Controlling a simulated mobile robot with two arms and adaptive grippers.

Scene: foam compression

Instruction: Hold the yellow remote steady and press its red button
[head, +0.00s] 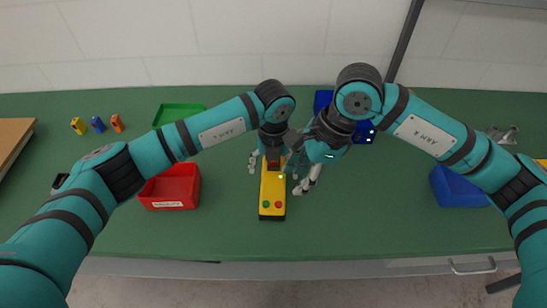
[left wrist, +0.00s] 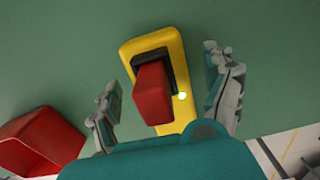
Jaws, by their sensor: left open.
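The yellow remote (head: 272,195) lies on the green table in front of me. Its near end has a small green button and a small red button (head: 279,205). At its far end a large red block (left wrist: 153,93) stands on a black base, seen in the left wrist view. My left gripper (head: 272,162) is above this far end, open, with one finger on each side of the remote (left wrist: 140,52) and nothing between them but the remote and block. My right gripper (head: 309,182) is just right of the remote, apart from it; its opening is unclear.
A red bin (head: 170,187) stands left of the remote, with a green tray (head: 178,112) behind it. Blue bins (head: 458,188) are at the right and behind my right wrist. Small coloured figures (head: 98,124) are at far left. The table in front is clear.

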